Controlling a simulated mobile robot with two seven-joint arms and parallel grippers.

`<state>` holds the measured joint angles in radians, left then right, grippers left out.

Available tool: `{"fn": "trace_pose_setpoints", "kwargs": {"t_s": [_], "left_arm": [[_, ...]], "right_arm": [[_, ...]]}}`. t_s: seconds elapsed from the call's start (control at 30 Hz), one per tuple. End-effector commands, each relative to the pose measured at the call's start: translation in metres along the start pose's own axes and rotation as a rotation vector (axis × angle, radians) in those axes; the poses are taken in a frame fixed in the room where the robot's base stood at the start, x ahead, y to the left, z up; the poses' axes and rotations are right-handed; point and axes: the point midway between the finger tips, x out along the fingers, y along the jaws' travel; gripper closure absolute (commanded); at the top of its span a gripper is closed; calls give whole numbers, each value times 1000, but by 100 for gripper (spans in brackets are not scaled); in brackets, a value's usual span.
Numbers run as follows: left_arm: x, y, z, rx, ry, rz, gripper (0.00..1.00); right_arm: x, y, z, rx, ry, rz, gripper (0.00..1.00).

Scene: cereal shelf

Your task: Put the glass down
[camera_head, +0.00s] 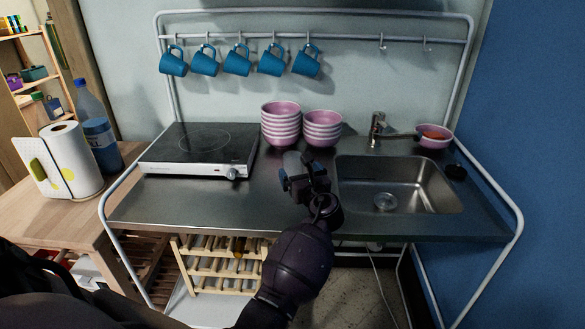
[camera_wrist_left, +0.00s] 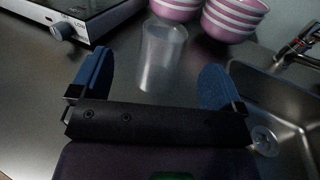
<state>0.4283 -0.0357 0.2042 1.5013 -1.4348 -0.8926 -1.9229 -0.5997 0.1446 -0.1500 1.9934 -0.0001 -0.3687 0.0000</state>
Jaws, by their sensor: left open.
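A clear drinking glass (camera_wrist_left: 163,55) stands upright on the steel counter (camera_wrist_left: 115,120) in the left wrist view. It is between the sink and the hob, just in front of the stacked bowls. My left gripper (camera_wrist_left: 155,78) is open, with one blue finger to each side of the glass and a gap on both sides. In the head view my left gripper (camera_head: 302,178) is over the counter just left of the sink, and it mostly hides the glass there. My right gripper is not in view.
Striped bowls (camera_head: 281,125) are stacked behind the gripper, with a second stack (camera_head: 321,128) beside them. A hob (camera_head: 200,148) is to the left, a sink (camera_head: 400,184) with a tap (camera_head: 377,127) to the right. Blue mugs (camera_head: 237,62) hang above. The front left counter is clear.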

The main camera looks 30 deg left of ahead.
Motion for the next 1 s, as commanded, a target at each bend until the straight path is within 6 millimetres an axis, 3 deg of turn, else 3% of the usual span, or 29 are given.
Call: {"fn": "trace_pose_setpoints", "kwargs": {"t_s": [0.2, 0.37, 0.7, 1.0], "left_arm": [[26, 0, -1, 0, 0, 0, 6], [34, -1, -1, -2, 0, 0, 6], [75, -6, -5, -1, 1, 1, 6], [82, -6, -4, -3, 1, -1, 6]], "right_arm": [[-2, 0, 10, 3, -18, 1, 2], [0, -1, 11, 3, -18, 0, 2], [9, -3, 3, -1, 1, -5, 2], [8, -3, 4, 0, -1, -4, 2]]}}
